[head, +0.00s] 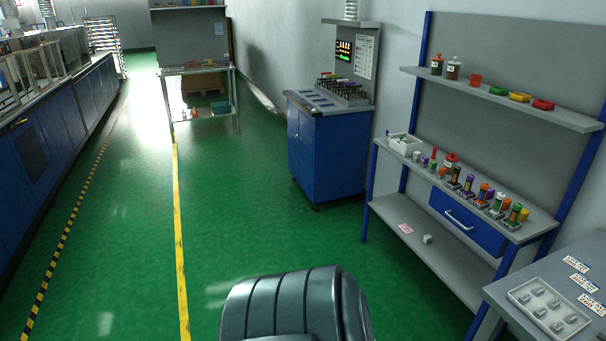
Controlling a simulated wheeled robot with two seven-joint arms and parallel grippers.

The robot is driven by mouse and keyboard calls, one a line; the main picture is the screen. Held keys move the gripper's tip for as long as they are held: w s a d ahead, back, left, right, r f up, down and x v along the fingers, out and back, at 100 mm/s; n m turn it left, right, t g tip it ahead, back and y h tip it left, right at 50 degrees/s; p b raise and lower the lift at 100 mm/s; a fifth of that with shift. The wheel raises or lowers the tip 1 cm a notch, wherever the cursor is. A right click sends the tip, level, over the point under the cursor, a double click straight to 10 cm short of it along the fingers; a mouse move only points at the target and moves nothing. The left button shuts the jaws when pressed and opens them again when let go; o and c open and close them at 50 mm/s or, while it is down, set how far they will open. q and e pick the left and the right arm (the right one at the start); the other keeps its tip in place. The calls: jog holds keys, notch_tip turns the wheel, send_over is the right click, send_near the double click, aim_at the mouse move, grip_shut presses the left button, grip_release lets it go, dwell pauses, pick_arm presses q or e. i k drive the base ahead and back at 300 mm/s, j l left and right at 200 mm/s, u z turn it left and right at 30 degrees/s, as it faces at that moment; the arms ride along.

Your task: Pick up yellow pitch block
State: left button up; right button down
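I cannot pick out the yellow pitch block for certain. A small yellow piece (523,215) stands at the right end of the row on the grey workbench (412,171). Another yellow item (519,97), low and rounded, lies on the upper shelf (500,98) between a green and a red one. Both are small and far off. Neither of my grippers is in view. A dark grey part of my own body fills the bottom middle.
The workbench has a blue drawer (467,229) and holds several coloured bottles and blocks. A blue cabinet (330,155) stands left of it. A table with a pale tray (548,306) is at lower right. Green floor (250,210) is clear in the middle.

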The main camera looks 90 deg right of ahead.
aim_at(524, 216)
jog(key=z, duration=4.4)
jog(key=i+j+z, duration=0.2)
jog(key=z, duration=0.25)
jog(key=i+j+z, duration=0.2)
jog(key=z, duration=0.25)
jog(key=i+j, duration=0.15)
jog(key=j, duration=0.15)
jog(key=i+j+z, duration=0.15)
jog(key=j, duration=0.2)
jog(key=i+j, duration=0.1)
jog(key=j, duration=0.2)
jog(key=i+j+z, duration=0.1)
jog(key=j, duration=0.25)
jog(key=i+j, duration=0.15)
jog(key=j, duration=0.2)
jog(key=i+z, duration=0.05)
